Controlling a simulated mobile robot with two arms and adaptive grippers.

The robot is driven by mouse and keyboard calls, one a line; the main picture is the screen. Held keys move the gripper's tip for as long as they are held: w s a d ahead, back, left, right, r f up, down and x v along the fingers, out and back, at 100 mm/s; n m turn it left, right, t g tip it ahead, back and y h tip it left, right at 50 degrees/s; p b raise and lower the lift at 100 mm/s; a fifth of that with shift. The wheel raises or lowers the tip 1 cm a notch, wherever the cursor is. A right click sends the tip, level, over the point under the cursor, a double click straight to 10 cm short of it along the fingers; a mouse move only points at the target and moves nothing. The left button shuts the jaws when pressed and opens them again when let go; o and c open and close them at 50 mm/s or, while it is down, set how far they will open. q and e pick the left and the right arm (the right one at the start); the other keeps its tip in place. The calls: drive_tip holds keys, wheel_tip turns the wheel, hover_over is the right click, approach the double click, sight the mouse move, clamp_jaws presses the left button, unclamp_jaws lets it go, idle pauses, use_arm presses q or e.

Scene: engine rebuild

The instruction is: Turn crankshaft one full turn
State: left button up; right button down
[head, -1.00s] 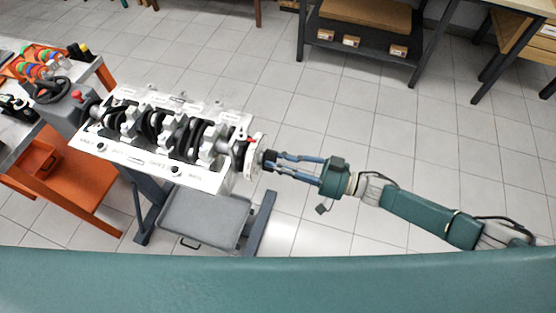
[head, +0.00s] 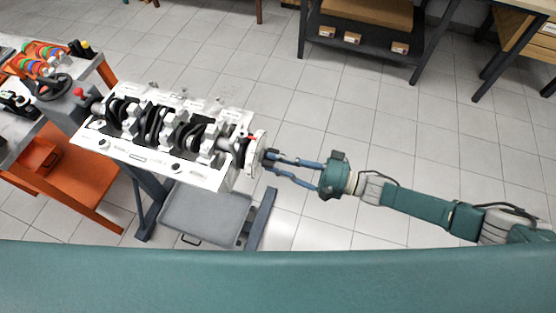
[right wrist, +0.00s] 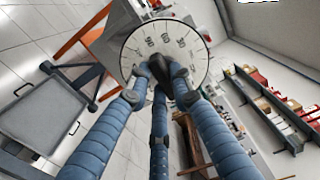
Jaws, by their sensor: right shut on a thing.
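The crankshaft (head: 152,124) lies in the white engine block (head: 135,157), its dark counterweights showing between pale bearing caps. A white degree wheel (head: 257,152) with marks round its rim stands upright at the block's right end. The wheel faces the camera in the right wrist view (right wrist: 133,45). My right gripper (head: 270,160) reaches in from the right with its blue fingers closed in front of the wheel's middle. In the right wrist view they are shut on a dark piece (right wrist: 172,74) at the wheel's centre, partly hidden by the fingers. My left gripper is not in view.
A grey engine stand holds the block, with a grey tray (head: 207,212) low beneath it. An orange cart (head: 75,187) stands at the left with coloured parts on top. A dark shelf unit (head: 365,42) stands at the back. The floor right of the block is clear.

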drive_tip(key=shift+s+m, duration=0.15)
drive_tip(key=shift+m, duration=3.55)
drive_tip(key=shift+r, duration=0.1)
drive_tip(key=c, duration=1.5)
unclamp_jaws()
drive_tip(key=shift+d, duration=0.1)
drive_tip(key=v, duration=1.1)
drive_tip(key=shift+s+d, duration=0.15)
drive_tip(key=shift+d, duration=0.2)
